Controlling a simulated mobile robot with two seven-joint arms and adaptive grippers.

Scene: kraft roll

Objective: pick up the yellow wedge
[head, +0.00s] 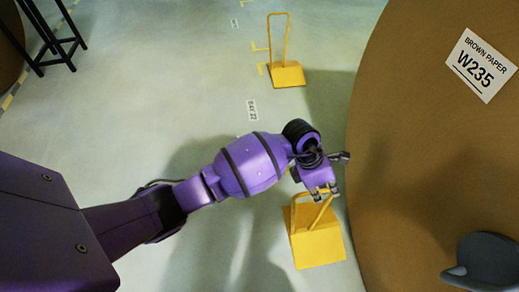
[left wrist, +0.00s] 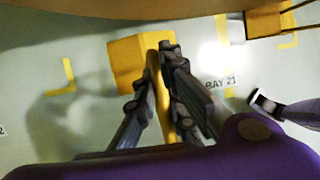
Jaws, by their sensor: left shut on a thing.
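The near yellow wedge (head: 318,246) has a sloped block and a tall loop handle. It is beside the big brown roll in the head view. My left gripper (head: 328,193) is over the wedge, at the top of its handle. In the left wrist view the wedge's block (left wrist: 127,62) lies beyond the fingertips. The yellow handle bar (left wrist: 158,95) runs between the two fingers of the left gripper (left wrist: 160,85), which is shut on it. I cannot tell whether the block touches the floor.
The large brown paper roll (head: 420,160), labelled W235, stands close at the right. A second yellow wedge (head: 286,75) with a handle stands farther back on the floor. A black stand (head: 55,40) is at the far left. The pale floor between is clear.

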